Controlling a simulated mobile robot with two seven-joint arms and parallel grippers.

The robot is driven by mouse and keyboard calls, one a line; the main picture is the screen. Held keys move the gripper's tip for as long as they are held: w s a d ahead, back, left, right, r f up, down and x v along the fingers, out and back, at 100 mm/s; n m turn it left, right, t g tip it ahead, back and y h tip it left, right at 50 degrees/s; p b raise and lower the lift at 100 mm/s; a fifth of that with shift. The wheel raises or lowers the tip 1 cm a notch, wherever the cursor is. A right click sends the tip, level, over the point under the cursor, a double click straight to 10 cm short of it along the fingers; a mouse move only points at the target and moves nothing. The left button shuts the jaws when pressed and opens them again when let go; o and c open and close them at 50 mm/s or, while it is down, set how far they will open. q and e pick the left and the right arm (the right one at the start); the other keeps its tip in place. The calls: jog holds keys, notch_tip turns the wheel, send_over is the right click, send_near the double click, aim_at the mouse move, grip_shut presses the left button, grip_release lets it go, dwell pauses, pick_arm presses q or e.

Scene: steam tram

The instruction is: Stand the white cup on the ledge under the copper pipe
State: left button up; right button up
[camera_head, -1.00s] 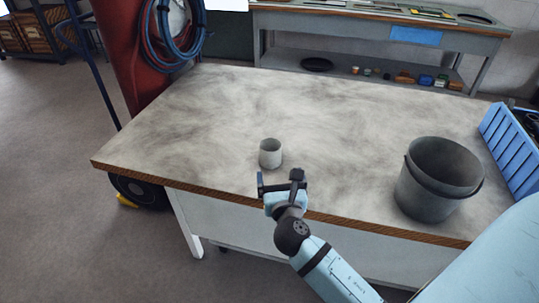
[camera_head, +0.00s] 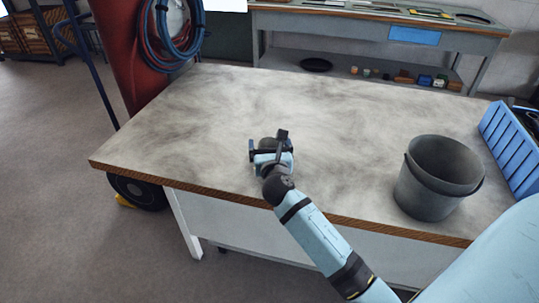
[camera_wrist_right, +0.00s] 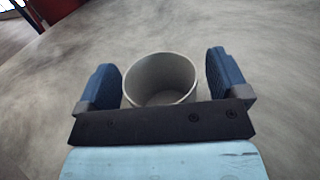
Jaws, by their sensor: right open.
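The white cup (camera_wrist_right: 160,82) stands upright on the worktable (camera_head: 200,115), its open top showing in the right wrist view. My right gripper (camera_head: 268,146) is open around it, with one blue finger on each side. In the right wrist view, gaps show between the cup and both fingers of the gripper (camera_wrist_right: 165,82). In the head view the gripper hides most of the cup. My left gripper is not in view. I see no copper pipe, and no ledge that I can tell is under one.
A grey bucket (camera_head: 438,180) stands on the table at the right, with a blue bin (camera_head: 510,150) beyond it. A grey bench (camera_head: 355,25) with a lower shelf is behind. A hose coil (camera_head: 175,35) hangs by a red column at the left. The table's left half is clear.

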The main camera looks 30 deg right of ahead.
jog(key=c, duration=1.1)
